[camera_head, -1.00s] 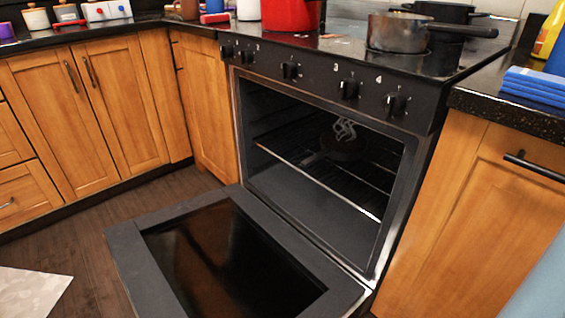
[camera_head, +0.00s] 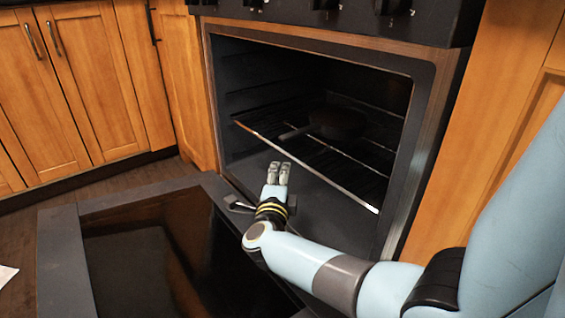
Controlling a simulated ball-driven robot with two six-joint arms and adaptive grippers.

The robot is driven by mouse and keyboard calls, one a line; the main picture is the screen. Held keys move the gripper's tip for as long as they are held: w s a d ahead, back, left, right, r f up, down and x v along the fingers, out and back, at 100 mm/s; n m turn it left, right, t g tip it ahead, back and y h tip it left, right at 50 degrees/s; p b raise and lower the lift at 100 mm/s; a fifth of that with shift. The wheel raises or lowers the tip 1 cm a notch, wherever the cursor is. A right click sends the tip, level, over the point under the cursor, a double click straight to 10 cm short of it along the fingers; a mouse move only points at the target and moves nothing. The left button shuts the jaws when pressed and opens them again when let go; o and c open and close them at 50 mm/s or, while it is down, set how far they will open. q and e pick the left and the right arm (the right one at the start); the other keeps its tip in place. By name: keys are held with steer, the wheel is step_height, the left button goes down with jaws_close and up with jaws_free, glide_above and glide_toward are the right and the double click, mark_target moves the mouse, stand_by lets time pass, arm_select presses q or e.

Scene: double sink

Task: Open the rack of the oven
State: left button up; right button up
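The oven (camera_head: 425,110) stands with its door (camera_head: 62,265) folded down flat. The wire rack (camera_head: 310,168) is inside the oven, its bright front bar running across the opening. A dark pan (camera_head: 338,122) with a handle sits on the rack. My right gripper (camera_head: 279,166) is in front of the oven opening, over the lowered door and just below the rack's front bar in the picture. Its two fingers point toward the oven and sit close together with a narrow gap; nothing shows between them. Whether it touches the rack is unclear. My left gripper is out of view.
The lowered door's dark glass (camera_head: 150,250) spreads below my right arm. Wooden cabinets (camera_head: 70,85) stand on the left and a wooden cabinet (camera_head: 500,110) stands to the right. Stove knobs (camera_head: 392,6) line the top edge.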

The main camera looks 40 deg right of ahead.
mark_target(285, 154)
arm_select(q)
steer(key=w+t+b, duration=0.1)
steer(key=b, duration=0.1)
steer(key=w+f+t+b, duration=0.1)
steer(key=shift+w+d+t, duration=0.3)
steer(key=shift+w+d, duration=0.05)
arm_select(e)
steer(key=x, duration=0.9)
steer(key=shift+w+d, duration=0.2)
steer(key=shift+w, duration=0.05)
jaws_close()
